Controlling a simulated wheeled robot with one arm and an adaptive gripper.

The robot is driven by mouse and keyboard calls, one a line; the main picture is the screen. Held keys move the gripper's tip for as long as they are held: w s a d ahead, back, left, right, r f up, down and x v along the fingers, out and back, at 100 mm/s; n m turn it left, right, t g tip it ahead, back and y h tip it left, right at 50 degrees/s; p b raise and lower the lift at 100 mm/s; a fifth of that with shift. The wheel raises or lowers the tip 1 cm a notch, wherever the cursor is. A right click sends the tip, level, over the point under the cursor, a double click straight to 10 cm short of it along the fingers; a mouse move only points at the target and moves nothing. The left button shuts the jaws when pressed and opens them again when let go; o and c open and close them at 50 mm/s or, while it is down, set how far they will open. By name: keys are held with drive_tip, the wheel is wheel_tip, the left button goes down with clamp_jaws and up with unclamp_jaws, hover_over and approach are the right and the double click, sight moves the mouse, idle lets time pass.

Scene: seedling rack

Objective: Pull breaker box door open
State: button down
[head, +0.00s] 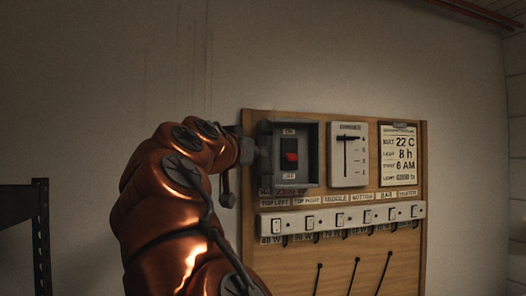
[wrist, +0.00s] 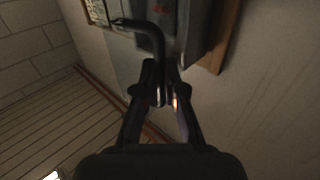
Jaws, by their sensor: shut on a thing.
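The grey breaker box (head: 314,153) is mounted at the upper left of a wooden board. Its inside shows, with a red switch (head: 290,156) between ON and OFF labels. The door is hard to make out in the head view, partly hidden by my gripper (head: 250,150) at the box's left side. In the wrist view my gripper (wrist: 162,96) is shut on the lower end of a dark bent handle (wrist: 152,32). A grey panel, seemingly the door (wrist: 125,58), lies beside the handle, with the box (wrist: 197,35) to its right.
The wooden board (head: 340,250) also carries a dial panel (head: 348,154), a notice (head: 401,155) and a row of switches (head: 342,219). A dark metal rack (head: 40,235) stands at the far left. The wall above is bare.

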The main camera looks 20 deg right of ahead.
drive_tip(key=shift+w+a, duration=0.15)
idle(0.4)
drive_tip(key=c, duration=1.2)
unclamp_jaws()
drive_tip(key=shift+f, duration=0.1)
drive_tip(key=shift+c, duration=0.2)
drive_tip(key=v, duration=1.2)
drive_tip(key=shift+w, duration=0.1)
